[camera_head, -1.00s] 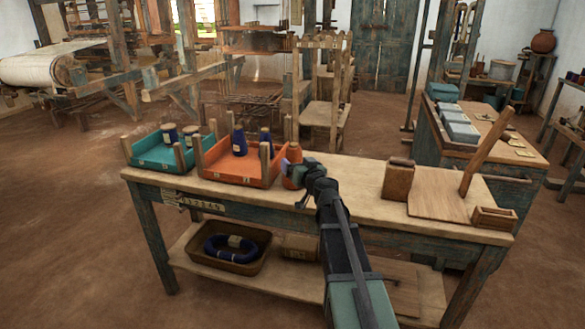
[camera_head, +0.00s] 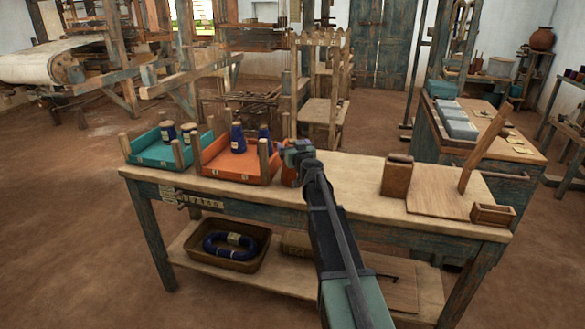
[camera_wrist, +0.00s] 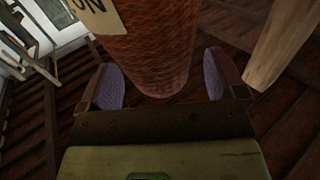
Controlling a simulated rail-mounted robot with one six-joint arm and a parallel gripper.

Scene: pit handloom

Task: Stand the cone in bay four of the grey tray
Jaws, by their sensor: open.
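The orange-red cone (camera_wrist: 158,45), with a cream label, shows in the wrist view between my gripper's two pads. A gap shows on each side of it. In the head view only a sliver of orange (camera_head: 288,177) shows beside and below my gripper (camera_head: 296,150), at the right of the orange tray; the gripper hides the rest. My gripper is open around the cone, its purple-grey pads (camera_wrist: 160,82) apart.
The orange tray (camera_head: 235,172) holds dark blue cones (camera_head: 238,138) and has wooden corner posts. A teal tray (camera_head: 150,160) stands left of it. A wooden box (camera_head: 396,176) and a slanted board are on the right. The table's middle (camera_head: 350,180) is clear.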

